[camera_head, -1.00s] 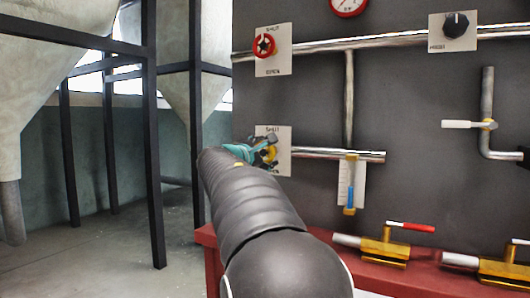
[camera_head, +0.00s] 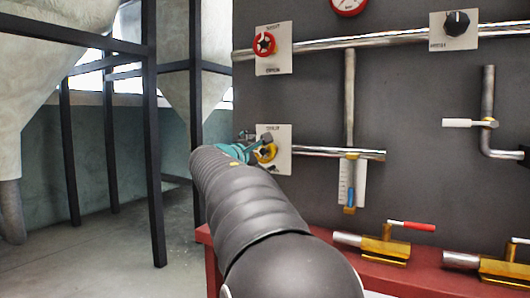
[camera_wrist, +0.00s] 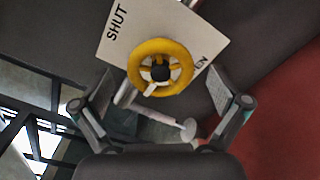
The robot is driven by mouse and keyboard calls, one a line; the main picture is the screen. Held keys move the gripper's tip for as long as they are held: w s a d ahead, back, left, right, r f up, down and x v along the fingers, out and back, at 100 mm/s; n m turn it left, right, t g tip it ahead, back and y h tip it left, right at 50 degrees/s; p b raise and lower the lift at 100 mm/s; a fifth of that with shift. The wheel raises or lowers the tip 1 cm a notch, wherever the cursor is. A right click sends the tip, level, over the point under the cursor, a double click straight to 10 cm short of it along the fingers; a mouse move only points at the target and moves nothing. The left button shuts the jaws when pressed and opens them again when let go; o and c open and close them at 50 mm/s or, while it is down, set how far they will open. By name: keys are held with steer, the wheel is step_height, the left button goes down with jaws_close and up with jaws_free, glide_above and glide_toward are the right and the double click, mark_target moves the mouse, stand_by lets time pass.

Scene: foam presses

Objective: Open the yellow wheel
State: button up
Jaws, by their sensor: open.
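The yellow wheel (camera_wrist: 160,67) sits on a white plate (camera_wrist: 208,28) lettered SHUT, with the letters EN showing at the other end. In the wrist view the wheel is ahead of my gripper (camera_wrist: 163,105), roughly centred between the two spread fingers, which do not touch it. My gripper is open and empty. In the head view the wheel (camera_head: 266,152) is partly hidden behind my gripper (camera_head: 258,145), and its plate (camera_head: 283,137) shows at the wheel's right.
A red wheel (camera_head: 265,44) is above on its own plate. To the right are pipes (camera_head: 335,152), a white lever (camera_head: 462,123), a black knob (camera_head: 457,23) and a red-handled valve (camera_head: 385,247) over the red bench (camera_head: 330,262). Dark posts (camera_head: 153,150) stand at left.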

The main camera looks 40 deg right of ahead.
steer(key=v, duration=0.9)
steer(key=shift+a, duration=0.25)
steer(key=shift+s, duration=0.1)
steer(key=s+a+f+m+g+y, duration=0.1)
steer(key=s+a+f+m+y, duration=0.15)
steer(key=f, duration=0.55)
steer(key=s+a+f+m+y, duration=0.2)
steer(key=a+f+y, duration=0.1)
steer(key=f, duration=0.4)
steer(key=s+a+f+m+g+y, duration=0.1)
steer(key=s+a+f+m+y, duration=0.15)
steer(key=f, duration=0.55)
steer(key=s+a+f+m+y+p, duration=0.1)
steer(key=s+a+f+y, duration=0.3)
steer(key=s+a, duration=0.4)
steer(key=s+a+f+m+y+p, duration=0.1)
steer(key=s+a+f+m+y, duration=0.2)
steer(key=s+a, duration=0.6)
steer(key=shift+s+a+f+t+y, duration=0.3)
steer(key=shift+s+f+y, duration=0.45)
steer(key=shift+f, duration=0.4)
